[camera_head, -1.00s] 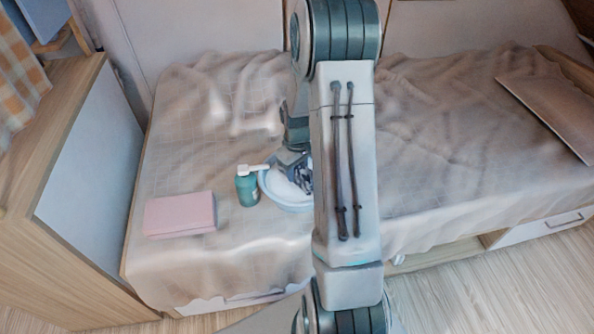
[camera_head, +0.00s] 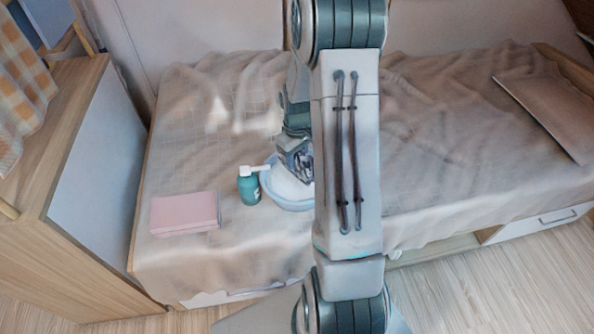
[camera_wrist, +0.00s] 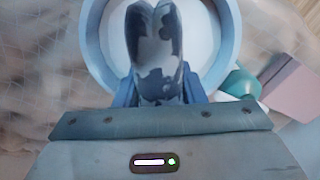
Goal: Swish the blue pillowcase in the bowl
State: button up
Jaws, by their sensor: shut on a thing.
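A round bowl (camera_head: 290,203) with a light blue rim and white inside stands on the bed, its right side hidden by my arm. The wrist view shows its rim (camera_wrist: 95,60) around my fingers. My gripper (camera_wrist: 155,12) is over the bowl, pointing down into it, and is shut on a dark blue, mottled grey thing (camera_wrist: 160,60), which I take to be the blue pillowcase. In the head view my gripper (camera_head: 296,172) is partly hidden by my arm, and the cloth cannot be made out clearly there.
A teal pump bottle (camera_head: 248,188) with a white top stands close to the bowl's left. A pink block (camera_head: 185,213), perhaps folded cloth, lies farther left. A rumpled beige cover (camera_head: 450,130) spreads over the bed. A flat board-like panel (camera_head: 555,105) lies at the right.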

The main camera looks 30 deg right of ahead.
jog(key=shift+r+p, duration=1.45)
jog(key=shift+r, duration=0.85)
jog(key=shift+o, duration=0.3)
dwell(0.9)
